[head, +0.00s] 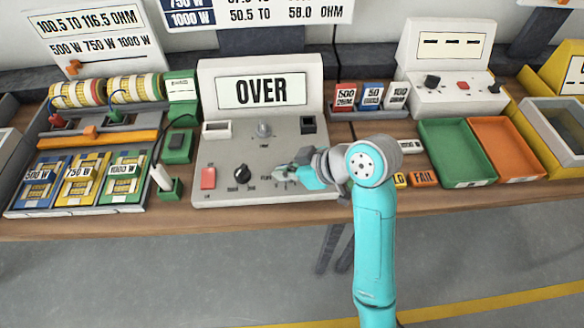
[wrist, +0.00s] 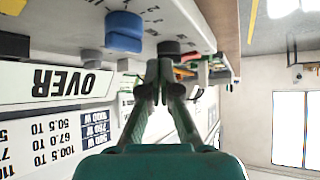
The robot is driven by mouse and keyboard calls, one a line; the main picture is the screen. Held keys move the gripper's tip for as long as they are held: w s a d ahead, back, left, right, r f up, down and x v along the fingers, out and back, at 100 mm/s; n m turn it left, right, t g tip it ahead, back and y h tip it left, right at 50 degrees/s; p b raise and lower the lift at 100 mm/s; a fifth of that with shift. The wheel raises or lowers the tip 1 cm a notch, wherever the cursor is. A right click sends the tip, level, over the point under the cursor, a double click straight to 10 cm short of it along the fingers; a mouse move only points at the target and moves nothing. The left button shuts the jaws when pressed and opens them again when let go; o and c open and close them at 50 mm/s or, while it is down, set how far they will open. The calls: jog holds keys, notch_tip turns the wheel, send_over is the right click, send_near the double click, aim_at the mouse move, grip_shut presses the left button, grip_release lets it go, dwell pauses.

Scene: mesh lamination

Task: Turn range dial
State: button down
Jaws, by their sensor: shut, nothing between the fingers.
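The tester panel (head: 225,155) has a display (head: 262,91) reading OVER. A black dial (head: 242,175) with printed marks around it sits at the front middle of the panel. A grey knob (head: 263,129) is behind it, below the display. My gripper (head: 279,174) is low over the front right of the panel, pointing left, a short way right of the black dial. In the wrist view, my gripper (wrist: 158,72) is shut and empty. Its tips are beside a dark dial (wrist: 170,48); I cannot tell whether they touch. A blue knob (wrist: 123,32) is nearer the camera.
A red switch (head: 208,178) is at the panel's front left. Resistor cards (head: 80,180) and a green probe stand (head: 169,187) are left. A green tray (head: 455,150) and an orange tray (head: 505,148) are right. Small labelled blocks (head: 371,96) stand behind my arm.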

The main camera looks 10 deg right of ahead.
aim_at(249, 171)
jog(key=x, duration=0.5)
jog(key=shift+w+a+r, duration=0.1)
jog(key=shift+w+a, duration=0.55)
jog(key=shift+a, duration=0.3)
jog(key=shift+w+a, duration=0.35)
jog(key=shift+a, duration=0.25)
